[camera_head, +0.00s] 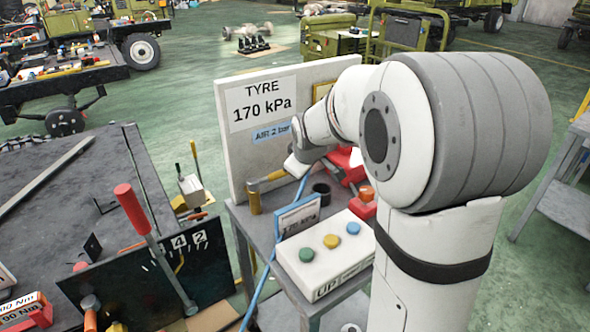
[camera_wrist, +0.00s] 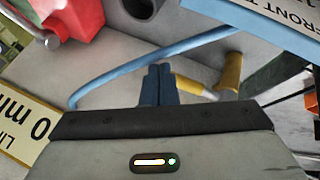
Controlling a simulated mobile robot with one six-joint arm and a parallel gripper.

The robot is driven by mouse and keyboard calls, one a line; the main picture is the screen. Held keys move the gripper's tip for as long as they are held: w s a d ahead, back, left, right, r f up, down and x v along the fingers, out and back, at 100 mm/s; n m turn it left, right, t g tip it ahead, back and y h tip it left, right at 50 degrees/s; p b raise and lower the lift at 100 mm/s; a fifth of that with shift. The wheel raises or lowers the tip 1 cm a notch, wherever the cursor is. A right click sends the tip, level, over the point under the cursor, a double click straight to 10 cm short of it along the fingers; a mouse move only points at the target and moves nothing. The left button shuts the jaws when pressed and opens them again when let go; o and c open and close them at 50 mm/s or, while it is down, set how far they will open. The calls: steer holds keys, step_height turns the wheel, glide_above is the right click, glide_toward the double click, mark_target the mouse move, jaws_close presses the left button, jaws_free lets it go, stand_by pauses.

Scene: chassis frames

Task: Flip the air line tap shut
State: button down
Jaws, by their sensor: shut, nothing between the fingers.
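The air line tap (camera_head: 254,201) is a brass-yellow fitting standing at the left edge of the small grey bench, below the white board. A yellow lever (camera_head: 270,179) sticks out sideways from its top towards the right. In the wrist view, one yellow part of the tap (camera_wrist: 231,72) and another yellow part (camera_wrist: 190,86) show just right of the fingers. My gripper (camera_wrist: 158,85) is shut and empty, its two blue fingers together. In the head view its end is close to the lever's right end; I cannot tell whether they touch.
A blue hose (camera_wrist: 100,82) curves past the fingers. The white board (camera_head: 235,155) stands behind the tap. A dark cup (camera_head: 321,193), a red object (camera_head: 348,163), a small sign (camera_head: 297,217) and a button box (camera_head: 325,262) crowd the bench.

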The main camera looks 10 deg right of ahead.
steer(key=s+d+r, duration=0.2)
steer(key=d+r, duration=0.1)
steer(key=r, duration=0.3)
steer(key=shift+d, duration=0.35)
